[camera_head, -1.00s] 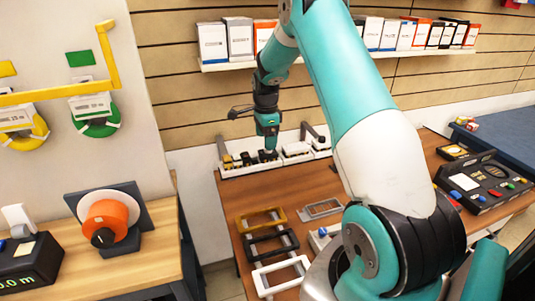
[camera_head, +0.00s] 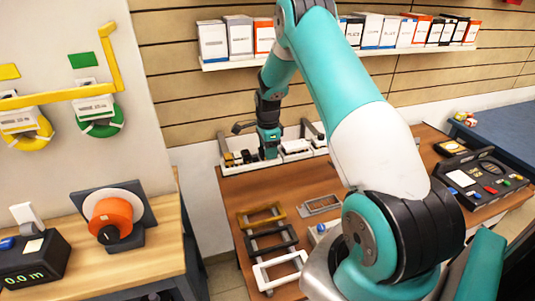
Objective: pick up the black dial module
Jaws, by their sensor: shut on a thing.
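My gripper (camera_head: 269,153) points down into the white tray (camera_head: 232,171) at the back of the brown table. It is shut on a small dark thing, probably the black dial module, which is mostly hidden by the fingers. The held thing is still down at the tray, among the other modules. The dial face cannot be made out at this size.
Small dark and yellow modules (camera_head: 243,157) stand left of my gripper, and white ones (camera_head: 295,147) to its right. Yellow, black and white frames (camera_head: 281,270) lie nearer on the table. A black control panel (camera_head: 480,180) lies at the right. A shelf of boxes (camera_head: 238,37) hangs above.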

